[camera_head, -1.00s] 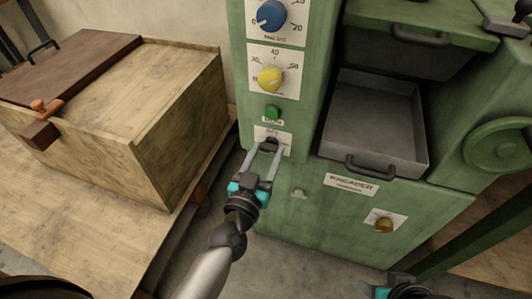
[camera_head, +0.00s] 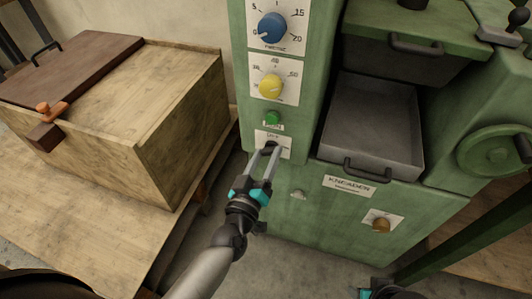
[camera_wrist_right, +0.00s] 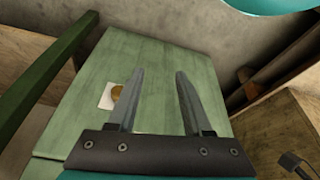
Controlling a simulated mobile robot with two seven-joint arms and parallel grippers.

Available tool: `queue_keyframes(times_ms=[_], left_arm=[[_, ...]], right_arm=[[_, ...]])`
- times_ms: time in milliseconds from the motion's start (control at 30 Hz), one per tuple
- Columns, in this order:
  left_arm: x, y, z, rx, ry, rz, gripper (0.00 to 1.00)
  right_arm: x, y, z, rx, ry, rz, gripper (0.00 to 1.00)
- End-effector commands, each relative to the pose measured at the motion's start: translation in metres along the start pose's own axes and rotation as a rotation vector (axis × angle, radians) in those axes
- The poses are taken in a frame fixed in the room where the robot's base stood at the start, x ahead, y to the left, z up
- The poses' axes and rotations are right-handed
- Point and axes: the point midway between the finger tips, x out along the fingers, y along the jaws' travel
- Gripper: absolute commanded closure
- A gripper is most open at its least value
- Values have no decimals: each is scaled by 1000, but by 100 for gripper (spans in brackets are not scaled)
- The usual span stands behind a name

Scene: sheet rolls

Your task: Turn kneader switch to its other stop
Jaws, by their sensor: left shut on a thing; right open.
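A dark switch knob (camera_head: 269,146) sits on a white plate low on the green machine's column, under a green button. My left gripper (camera_head: 268,153) reaches up to it with its fingers closed on the knob; the fingertips partly hide it. A brass knob (camera_head: 381,225) on a white plate sits right of and below the KNEADER label (camera_head: 349,187); it also shows in the right wrist view (camera_wrist_right: 117,92). Which knob is the kneader switch I cannot tell for sure. My right gripper (camera_wrist_right: 158,95) is open and empty, apart from the green panel with the brass knob.
Above the green button (camera_head: 272,118) are a yellow dial (camera_head: 271,86) and a blue dial (camera_head: 272,27). A grey tray (camera_head: 370,125) juts out right of the column. A handwheel (camera_head: 495,148) is at the right. A wooden chest (camera_head: 175,125) stands at the left.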

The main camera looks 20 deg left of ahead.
Motion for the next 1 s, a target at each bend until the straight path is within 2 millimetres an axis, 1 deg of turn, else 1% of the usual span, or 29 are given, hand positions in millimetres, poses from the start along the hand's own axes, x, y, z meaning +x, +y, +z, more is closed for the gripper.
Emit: queue_keyframes(times_ms=[400, 700, 1000], left_arm=[[0, -2, 0, -396, -1, -1, 100], [0, -3, 1, -677, 0, -1, 100], [0, -4, 2, -899, 0, -1, 100]], right_arm=[[18, -1, 12, -1, -32, -1, 50], [22, -1, 15, -1, -38, -2, 50], [23, -1, 15, -2, -39, -2, 50]])
